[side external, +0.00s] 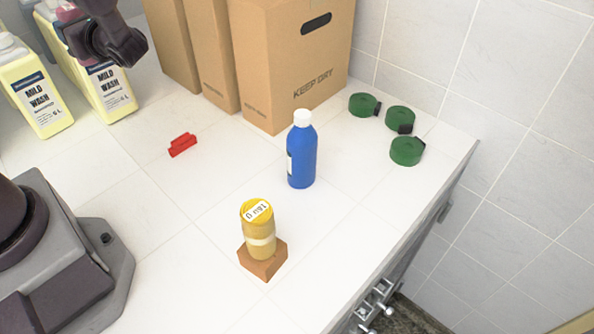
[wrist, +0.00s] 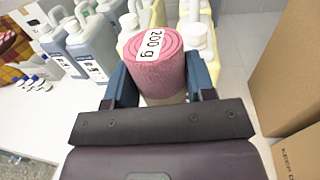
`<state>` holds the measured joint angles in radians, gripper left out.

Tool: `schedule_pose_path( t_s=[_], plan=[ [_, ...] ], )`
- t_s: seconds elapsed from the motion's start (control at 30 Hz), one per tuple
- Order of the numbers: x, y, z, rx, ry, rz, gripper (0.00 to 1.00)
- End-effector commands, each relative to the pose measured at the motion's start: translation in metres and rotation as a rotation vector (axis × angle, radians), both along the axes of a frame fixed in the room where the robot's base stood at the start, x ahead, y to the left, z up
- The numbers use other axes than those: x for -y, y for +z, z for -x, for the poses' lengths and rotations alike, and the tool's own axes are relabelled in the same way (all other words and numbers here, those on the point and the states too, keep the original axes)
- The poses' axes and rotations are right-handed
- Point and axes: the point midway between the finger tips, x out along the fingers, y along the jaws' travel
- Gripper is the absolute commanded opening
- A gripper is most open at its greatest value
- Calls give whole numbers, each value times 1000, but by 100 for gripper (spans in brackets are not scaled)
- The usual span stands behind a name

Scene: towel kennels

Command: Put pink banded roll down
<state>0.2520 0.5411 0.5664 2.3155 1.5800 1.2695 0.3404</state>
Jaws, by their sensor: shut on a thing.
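My gripper (wrist: 160,82) is shut on the pink banded roll (wrist: 158,72) in the wrist view. One blue finger presses on each side of it. The roll's coiled end faces the camera and carries a white label reading "200 g". Its far end and band are hidden, and I cannot tell whether it touches a surface below.
A yellow roll (side external: 257,230) stands on a wooden block (side external: 262,264). A blue bottle (side external: 301,155), a red clip-like object (side external: 182,144) and green coils (side external: 405,151) are on the counter. Cardboard boxes (side external: 290,85) and yellow wash jugs (side external: 40,105) stand behind; grey-blue jugs (wrist: 88,50) are near the roll.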

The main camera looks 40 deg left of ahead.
Motion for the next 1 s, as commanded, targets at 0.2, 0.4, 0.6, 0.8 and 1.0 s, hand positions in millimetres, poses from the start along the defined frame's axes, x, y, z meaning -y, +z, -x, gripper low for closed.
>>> schedule_pose_path(
  t_s=[0.2, 0.4, 0.6, 0.8, 1.0],
  plan=[
    [0, 63, -1, 11, -2, 1, 21],
    [0, 103, -1, 8, -2, 0, 21],
    [0, 136, -1, 7, -1, 0, 21],
    [18, 145, -33, 3, -76, -11, 21],
    [50, 151, -77, 6, -187, -22, 21]
  ],
)
